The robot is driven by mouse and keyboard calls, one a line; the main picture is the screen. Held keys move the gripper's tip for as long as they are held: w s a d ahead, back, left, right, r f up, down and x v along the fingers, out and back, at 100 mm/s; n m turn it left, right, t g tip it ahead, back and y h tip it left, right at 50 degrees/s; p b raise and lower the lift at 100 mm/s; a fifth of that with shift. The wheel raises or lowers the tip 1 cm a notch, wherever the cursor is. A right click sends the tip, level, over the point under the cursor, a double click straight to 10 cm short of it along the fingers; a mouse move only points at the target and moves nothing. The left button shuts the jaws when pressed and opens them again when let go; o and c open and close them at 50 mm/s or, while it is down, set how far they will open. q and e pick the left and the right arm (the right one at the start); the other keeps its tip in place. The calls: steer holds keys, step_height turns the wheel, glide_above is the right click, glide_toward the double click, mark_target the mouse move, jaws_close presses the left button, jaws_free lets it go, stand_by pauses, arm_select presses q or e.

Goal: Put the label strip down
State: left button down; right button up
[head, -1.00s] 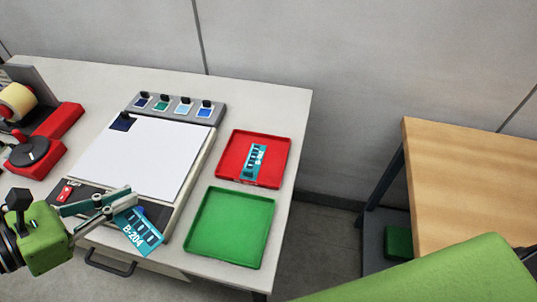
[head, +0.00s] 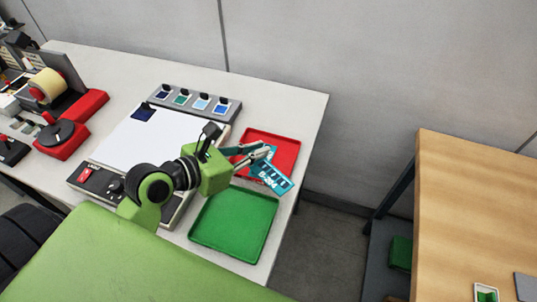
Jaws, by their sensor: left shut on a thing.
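My left gripper (head: 266,153) is shut on a teal label strip (head: 277,178) marked with dark bars and white lettering. It holds the strip above the near right part of the red tray (head: 284,146). The strip reaches over the tray's near edge, towards the green tray (head: 236,222). The strip seen earlier in the red tray is mostly hidden behind my gripper and the held strip; I cannot tell the two apart clearly there. The green tray looks empty. My right gripper is not in view.
A light panel with a white sheet (head: 150,140) lies left of the trays, with a row of colour samples (head: 196,101) behind it. A red-based rewinder (head: 77,108) stands at the far left. A wooden table (head: 480,210) stands apart at the right.

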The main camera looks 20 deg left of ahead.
mark_target(266, 135)
arm_select(q)
steer(key=shift+w+a+r+n+y, duration=0.15)
steer(key=shift+a+r+n+y, duration=0.05)
steer(key=shift+a+n+y, duration=0.25)
steer(key=shift+t, duration=0.3)
steer(key=w+a+f, duration=0.1)
steer(key=w+f, duration=0.2)
steer(key=w, duration=0.1)
steer(key=w+a+f, duration=0.2)
steer(key=w+f, duration=0.1)
steer(key=w, duration=0.1)
steer(key=w+a+f, duration=0.2)
steer(key=w+f, duration=0.1)
steer(key=w, duration=0.1)
steer(key=shift+a, duration=0.25)
steer(key=shift+w+a+f, duration=0.15)
steer(key=shift+w+f, duration=0.1)
steer(key=shift+f, duration=0.1)
step_height(266, 135, down, 3)
steer(key=shift+f, duration=0.2)
steer(key=c, duration=2.2)
jaws_free()
